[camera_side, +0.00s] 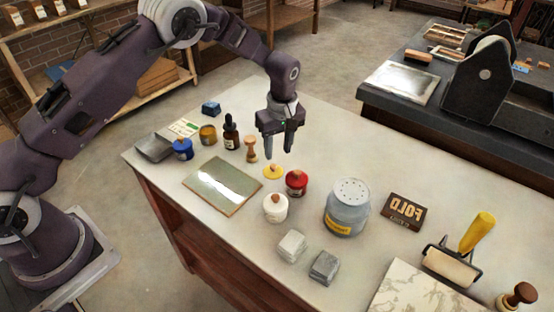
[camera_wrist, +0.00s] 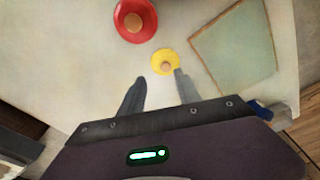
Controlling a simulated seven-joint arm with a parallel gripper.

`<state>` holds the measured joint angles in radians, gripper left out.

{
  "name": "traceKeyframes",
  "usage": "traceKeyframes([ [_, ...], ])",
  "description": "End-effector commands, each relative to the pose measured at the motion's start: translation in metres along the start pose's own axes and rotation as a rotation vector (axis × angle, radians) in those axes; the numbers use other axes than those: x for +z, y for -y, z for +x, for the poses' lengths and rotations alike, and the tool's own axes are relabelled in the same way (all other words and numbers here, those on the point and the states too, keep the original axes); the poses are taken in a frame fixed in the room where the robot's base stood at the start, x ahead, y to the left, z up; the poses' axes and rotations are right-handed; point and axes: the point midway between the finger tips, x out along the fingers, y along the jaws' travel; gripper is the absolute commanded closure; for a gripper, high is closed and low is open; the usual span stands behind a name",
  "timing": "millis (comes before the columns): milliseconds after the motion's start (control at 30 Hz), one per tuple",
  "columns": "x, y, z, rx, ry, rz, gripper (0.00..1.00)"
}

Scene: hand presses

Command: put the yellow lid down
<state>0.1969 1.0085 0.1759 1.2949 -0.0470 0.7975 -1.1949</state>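The yellow lid (camera_side: 273,171) is a small flat disc with a wooden knob. It lies on the pale tabletop between the glass plate and the red-lidded jar (camera_side: 297,183). In the wrist view the yellow lid (camera_wrist: 165,62) shows just beyond my fingertips, clear of them. My gripper (camera_side: 279,157) is above the table, pointing down, its two fingers apart with nothing between them. It also shows in the wrist view (camera_wrist: 158,78), fingers spread. An open-looking yellow jar (camera_side: 208,135) stands farther back, left of the dark dropper bottle.
The red lid (camera_wrist: 135,20) is close beside the yellow one. A glass plate (camera_side: 222,186) lies to the left. A white jar (camera_side: 276,207), a large shaker jar (camera_side: 347,207) and a wooden-handled tool (camera_side: 251,149) stand around. The table behind my gripper is clear.

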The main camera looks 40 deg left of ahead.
Motion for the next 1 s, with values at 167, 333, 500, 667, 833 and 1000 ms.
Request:
traceKeyframes([
  [167,0.000,-0.001,-0.043,0.003,0.000,0.000,0.60],
  [333,0.000,0.000,-0.061,0.000,0.000,-0.001,0.60],
  [500,0.000,0.000,-0.063,-0.001,0.001,-0.001,0.60],
  [667,-0.004,0.014,-0.107,0.043,0.009,0.060,0.60],
  [833,0.002,0.088,-0.221,0.171,0.002,0.309,0.60],
  [1000,0.038,0.203,-0.294,0.297,-0.096,0.646,0.60],
])
